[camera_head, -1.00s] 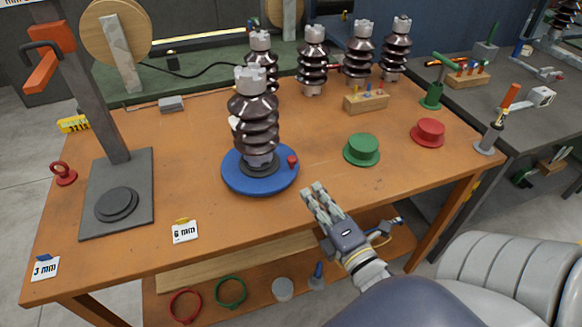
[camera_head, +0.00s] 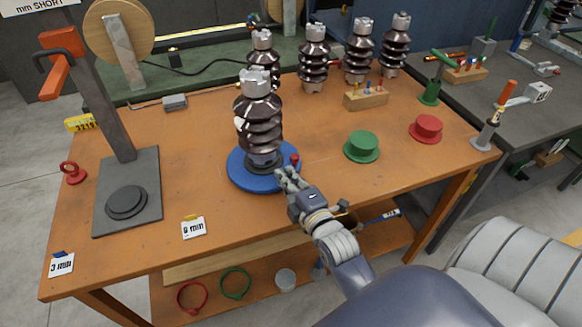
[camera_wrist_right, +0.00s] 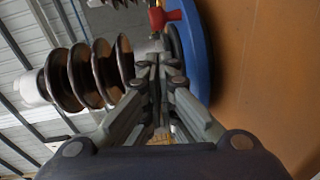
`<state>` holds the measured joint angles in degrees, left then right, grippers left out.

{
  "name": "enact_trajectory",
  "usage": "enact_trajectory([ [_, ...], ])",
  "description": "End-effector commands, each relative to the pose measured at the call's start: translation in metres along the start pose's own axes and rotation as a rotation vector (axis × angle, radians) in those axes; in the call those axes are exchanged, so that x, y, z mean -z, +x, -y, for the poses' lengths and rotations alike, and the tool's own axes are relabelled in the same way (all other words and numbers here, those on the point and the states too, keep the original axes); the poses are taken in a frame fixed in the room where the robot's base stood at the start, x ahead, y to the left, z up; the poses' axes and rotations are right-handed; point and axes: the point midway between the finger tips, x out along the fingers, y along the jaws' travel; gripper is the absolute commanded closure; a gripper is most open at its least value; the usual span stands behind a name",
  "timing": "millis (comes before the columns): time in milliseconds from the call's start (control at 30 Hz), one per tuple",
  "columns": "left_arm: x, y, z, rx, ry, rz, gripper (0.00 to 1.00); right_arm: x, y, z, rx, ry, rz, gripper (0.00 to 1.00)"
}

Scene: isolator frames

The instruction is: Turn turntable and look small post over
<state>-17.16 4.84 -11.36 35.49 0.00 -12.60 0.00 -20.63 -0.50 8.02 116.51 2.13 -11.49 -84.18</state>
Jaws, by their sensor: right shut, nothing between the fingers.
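The blue turntable (camera_head: 240,176) lies on the orange table. A dark brown ribbed post (camera_head: 260,128) with pale metal ends stands upright on it, with a white spot on its left side. A red knob (camera_head: 295,159) sits at the turntable's right rim. My right gripper (camera_head: 284,177) is shut and empty at the turntable's right front edge, just below the knob; contact cannot be told. In the right wrist view the closed fingertips (camera_wrist_right: 160,62) are close to the red knob (camera_wrist_right: 164,17), the blue rim (camera_wrist_right: 197,50) and the post (camera_wrist_right: 88,75). My left gripper is not in view.
Several similar posts (camera_head: 314,60) stand along the back. A green knob-like cap (camera_head: 362,147) and a red one (camera_head: 426,129) lie at right, near a wooden block (camera_head: 366,99). A grey stand (camera_head: 128,190) occupies the left. The table's front middle is clear.

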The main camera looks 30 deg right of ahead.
Motion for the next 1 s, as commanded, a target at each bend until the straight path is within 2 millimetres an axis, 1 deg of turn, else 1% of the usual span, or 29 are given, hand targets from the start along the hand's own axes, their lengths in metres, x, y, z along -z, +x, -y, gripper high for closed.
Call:
enact_trajectory([
  [33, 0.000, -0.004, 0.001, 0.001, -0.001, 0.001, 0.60, -0.007, 0.005, -0.002, 0.001, -0.003, 0.001, 1.00],
  [100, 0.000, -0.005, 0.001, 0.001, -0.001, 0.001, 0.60, -0.012, 0.011, -0.002, 0.000, -0.003, 0.000, 1.00],
  [300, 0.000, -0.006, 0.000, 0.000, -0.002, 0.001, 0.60, -0.019, 0.018, 0.000, 0.000, -0.001, 0.000, 1.00],
  [700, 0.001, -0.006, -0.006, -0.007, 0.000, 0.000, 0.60, -0.020, 0.018, 0.000, 0.000, -0.003, -0.002, 1.00],
  [1000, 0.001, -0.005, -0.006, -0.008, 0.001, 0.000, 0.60, -0.027, 0.018, 0.000, 0.005, -0.007, -0.037, 1.00],
])
